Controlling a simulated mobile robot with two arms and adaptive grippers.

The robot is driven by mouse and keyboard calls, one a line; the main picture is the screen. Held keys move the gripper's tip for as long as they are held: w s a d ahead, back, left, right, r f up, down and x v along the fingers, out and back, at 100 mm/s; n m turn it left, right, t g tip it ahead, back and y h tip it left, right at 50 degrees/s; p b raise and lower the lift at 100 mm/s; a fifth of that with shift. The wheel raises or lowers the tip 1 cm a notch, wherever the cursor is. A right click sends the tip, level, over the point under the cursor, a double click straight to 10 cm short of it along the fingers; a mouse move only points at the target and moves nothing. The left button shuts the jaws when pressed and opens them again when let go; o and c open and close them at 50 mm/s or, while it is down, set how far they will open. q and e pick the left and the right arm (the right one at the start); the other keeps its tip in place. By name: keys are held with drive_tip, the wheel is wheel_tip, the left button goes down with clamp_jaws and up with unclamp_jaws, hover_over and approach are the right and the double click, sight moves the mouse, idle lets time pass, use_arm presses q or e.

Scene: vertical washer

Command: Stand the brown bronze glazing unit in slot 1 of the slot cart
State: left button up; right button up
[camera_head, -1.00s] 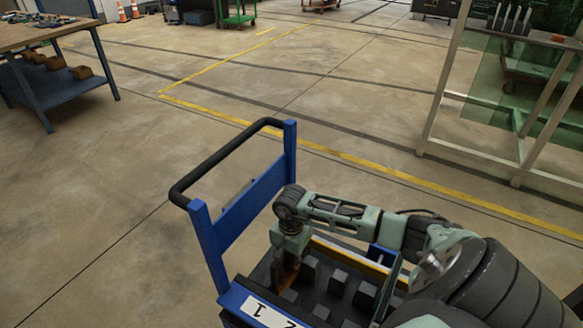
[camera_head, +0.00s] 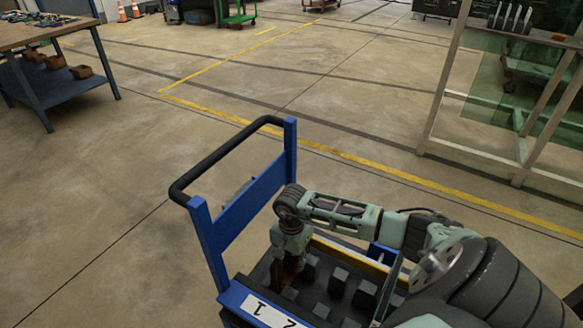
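The slot cart (camera_head: 232,292) is blue with a black push handle, and its dark slotted bed is at the bottom centre. Its white label shows the numbers 1 and 2 at the near left edge. My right gripper (camera_head: 291,258) points down over the bed near the label's 1 end. The brown bronze glazing unit (camera_head: 293,270) shows as a small brown patch right under this gripper, between dark blocks. The gripper looks shut on it, though its fingertips are hard to make out. Most of the unit is hidden, so I cannot tell how deep it sits. My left gripper is not in view.
A blue-legged workbench (camera_head: 50,42) with brown items on its lower shelf stands at the far left. A pale rack (camera_head: 440,90) with green glass stands at the right. The cart's handle frame (camera_head: 250,195) rises beside my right gripper.

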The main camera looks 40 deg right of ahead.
wheel_tip(320, 180, up, 12)
drive_tip(key=shift+r, duration=0.1)
idle(0.4)
